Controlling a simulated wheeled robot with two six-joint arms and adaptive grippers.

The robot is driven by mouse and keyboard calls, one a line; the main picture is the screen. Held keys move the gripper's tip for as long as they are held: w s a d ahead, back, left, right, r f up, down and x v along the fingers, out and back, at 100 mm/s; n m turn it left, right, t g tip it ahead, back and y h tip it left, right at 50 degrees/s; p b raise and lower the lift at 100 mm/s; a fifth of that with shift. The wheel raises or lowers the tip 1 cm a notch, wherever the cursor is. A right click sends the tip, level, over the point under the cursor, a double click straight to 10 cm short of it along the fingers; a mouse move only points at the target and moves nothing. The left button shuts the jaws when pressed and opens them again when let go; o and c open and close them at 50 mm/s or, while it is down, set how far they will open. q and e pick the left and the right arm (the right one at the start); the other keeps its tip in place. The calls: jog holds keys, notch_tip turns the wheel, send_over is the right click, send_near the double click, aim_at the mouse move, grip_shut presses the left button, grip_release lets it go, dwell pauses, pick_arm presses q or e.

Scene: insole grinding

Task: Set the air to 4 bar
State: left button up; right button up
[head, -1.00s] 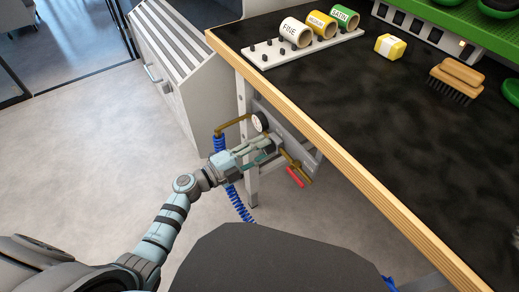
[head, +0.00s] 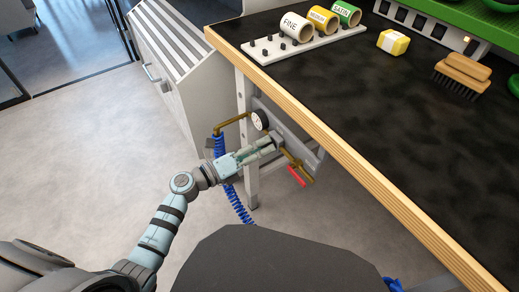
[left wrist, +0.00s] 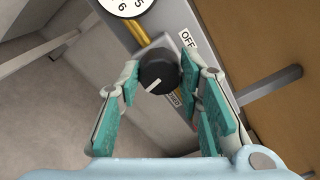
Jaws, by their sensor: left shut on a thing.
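A black round knob (left wrist: 158,74) with a white pointer line is between the fingers of my left gripper (left wrist: 160,85) in the left wrist view. The gripper is shut on the knob. The pointer aims toward the lower left. In the head view, my left gripper (head: 269,143) is under the bench edge, below the gauge (head: 260,120).
A brass pipe (head: 232,121) and a coiled blue hose (head: 238,203) are beside the gripper. A red-handled valve (head: 297,177) is at its lower right. The bench (head: 350,100) overhangs; on it are labelled rolls (head: 294,27), a yellow block (head: 393,42) and a brush (head: 462,74).

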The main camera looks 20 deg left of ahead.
pick_arm(q)
jog(key=shift+r+m+b, duration=0.1)
jog(key=shift+m+b, duration=0.25)
jog(key=shift+m, duration=0.75)
jog(key=o, duration=1.2)
jog(key=shift+c, duration=0.2)
jog(key=v, duration=1.2)
